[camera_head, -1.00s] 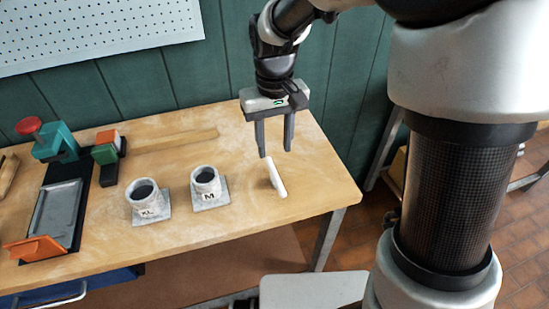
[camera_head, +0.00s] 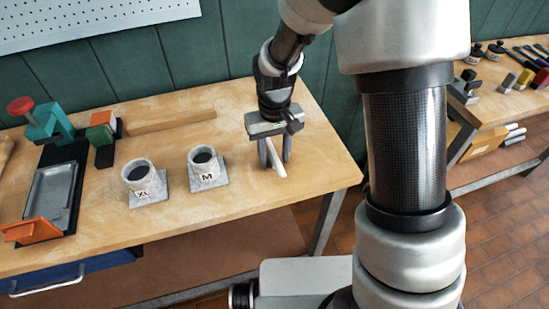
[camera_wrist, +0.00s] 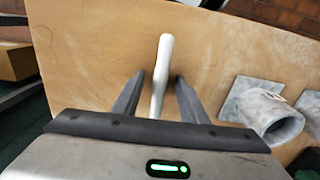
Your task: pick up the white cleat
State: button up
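The white cleat (camera_head: 275,158) is a slim white bar lying on the wooden bench near its right end. In the wrist view the white cleat (camera_wrist: 161,72) stretches away from my gripper, its near part between the two fingers. My gripper (camera_head: 275,165) is low over the bench, pointing down, with its fingers on either side of the cleat. In the wrist view my gripper (camera_wrist: 157,82) is open, with a gap between each finger and the cleat. The gripper body hides the cleat's near end there.
Two grey cups on square bases, marked XL (camera_head: 145,184) and M (camera_head: 207,169), stand left of my gripper. A wooden strip (camera_head: 170,121) lies behind them. A second bench (camera_head: 500,105) with tools stands at right.

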grip_shut()
jog(key=shift+r, duration=0.1)
